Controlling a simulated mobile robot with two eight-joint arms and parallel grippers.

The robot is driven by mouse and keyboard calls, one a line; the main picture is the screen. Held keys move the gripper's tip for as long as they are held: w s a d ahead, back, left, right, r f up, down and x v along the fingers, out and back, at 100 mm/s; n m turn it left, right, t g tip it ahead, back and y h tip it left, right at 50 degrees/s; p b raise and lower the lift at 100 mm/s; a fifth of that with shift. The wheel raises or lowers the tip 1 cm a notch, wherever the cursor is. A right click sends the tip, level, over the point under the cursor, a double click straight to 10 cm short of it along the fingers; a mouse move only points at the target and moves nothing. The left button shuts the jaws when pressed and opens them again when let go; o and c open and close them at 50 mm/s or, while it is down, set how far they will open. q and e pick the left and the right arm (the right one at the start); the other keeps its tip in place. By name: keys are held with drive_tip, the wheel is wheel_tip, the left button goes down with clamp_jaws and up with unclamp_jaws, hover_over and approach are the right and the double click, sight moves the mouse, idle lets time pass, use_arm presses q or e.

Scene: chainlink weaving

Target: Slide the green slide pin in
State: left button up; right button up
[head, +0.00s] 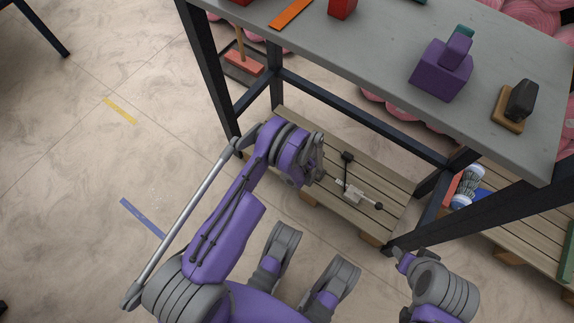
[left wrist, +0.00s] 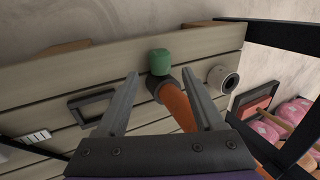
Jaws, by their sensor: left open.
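A green rounded knob (left wrist: 161,62), likely the end of the green slide pin, shows in the left wrist view just beyond and between my fingertips. It sits beside a dark collar on an orange rod (left wrist: 176,105) that passes under my gripper. A pale grey round socket (left wrist: 222,78) is to its right. My left gripper (left wrist: 162,78) is open, with its two grey fingers apart and no visible contact with the knob. In the head view my left arm hides this spot.
A slatted wooden shelf (head: 392,215) lies low under the grey table (head: 375,40). A purple block (head: 440,75) is on the tabletop. Open floor lies left.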

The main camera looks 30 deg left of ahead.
use_arm(q)
drive_tip(key=p+v, duration=0.1)
drive_tip(key=v, duration=0.4)
drive_tip(key=shift+d+r, duration=0.1)
drive_tip(key=shift+r, duration=0.2)
